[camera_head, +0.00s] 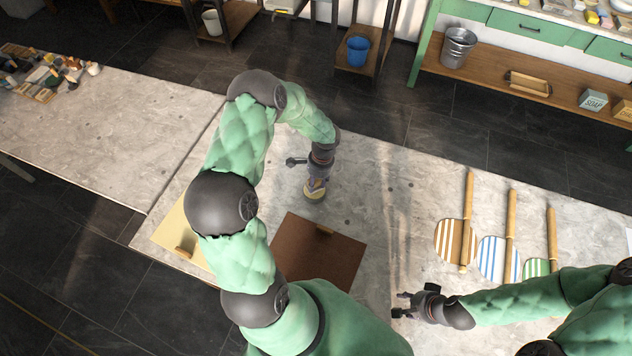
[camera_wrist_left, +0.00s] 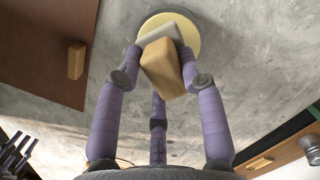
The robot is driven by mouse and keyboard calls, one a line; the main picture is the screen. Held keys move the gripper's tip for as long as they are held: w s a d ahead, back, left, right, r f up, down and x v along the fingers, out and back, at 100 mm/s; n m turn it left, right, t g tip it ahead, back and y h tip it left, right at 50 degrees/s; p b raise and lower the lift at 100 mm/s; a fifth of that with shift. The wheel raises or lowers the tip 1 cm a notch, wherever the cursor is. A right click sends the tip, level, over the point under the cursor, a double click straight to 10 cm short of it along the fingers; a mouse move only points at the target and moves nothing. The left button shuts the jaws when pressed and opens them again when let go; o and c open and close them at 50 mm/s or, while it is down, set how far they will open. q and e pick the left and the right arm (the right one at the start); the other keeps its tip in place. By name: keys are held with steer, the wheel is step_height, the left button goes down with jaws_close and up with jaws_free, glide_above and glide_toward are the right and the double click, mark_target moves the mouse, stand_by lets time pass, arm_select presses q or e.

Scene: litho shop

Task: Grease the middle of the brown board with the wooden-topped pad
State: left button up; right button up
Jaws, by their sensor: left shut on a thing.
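The brown board (camera_head: 312,262) lies flat on the table, with a small wooden block at its far edge. My left gripper (camera_head: 317,184) is beyond the board's far edge, pointing down. Its purple fingers are shut on the wooden-topped pad (camera_head: 314,193). In the left wrist view, the pad's wooden top (camera_wrist_left: 165,65) sits between the fingers, with a grey layer and a round pale-yellow disc beyond it. The brown board (camera_wrist_left: 40,45) is at the left there, apart from the pad. I cannot tell whether the pad touches the table. My right gripper (camera_head: 404,304) is open and empty, right of the board.
A yellow board (camera_head: 168,233) with a wooden block (camera_head: 184,245) lies left of the brown board, partly behind my left arm. Striped round paddles with wooden handles (camera_head: 468,205) lie at the right. Table between board and paddles (camera_head: 385,205) is clear.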

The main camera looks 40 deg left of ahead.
mark_target(316, 180)
arm_select(q)
steer(key=shift+r+p, duration=1.45)
steer(key=shift+r, duration=1.2)
arm_select(e)
steer(key=shift+r, duration=1.6)
